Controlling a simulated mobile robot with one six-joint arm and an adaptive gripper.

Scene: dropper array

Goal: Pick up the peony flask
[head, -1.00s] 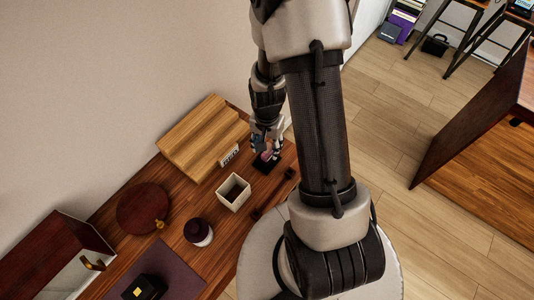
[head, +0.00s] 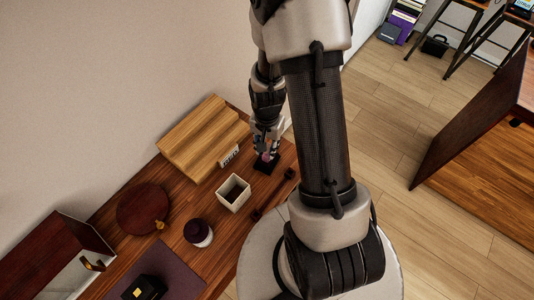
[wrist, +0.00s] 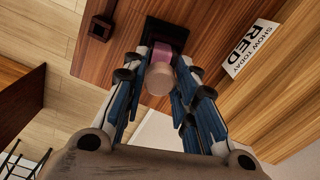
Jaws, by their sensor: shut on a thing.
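The peony flask (wrist: 160,76) is a small pink vessel with a paler, rounded top, seen in the middle of the wrist view. It stands at a small black base (wrist: 166,32) on the wooden table. My gripper (wrist: 166,72) is around the flask with a finger on each side, shut on it. In the head view my gripper (head: 267,150) points down over the black base (head: 266,167), and only a little pink of the flask (head: 267,157) shows between the fingers.
A sign (wrist: 250,48) reading "SHOW TODAY RED" is beside the wooden stand (head: 203,135).

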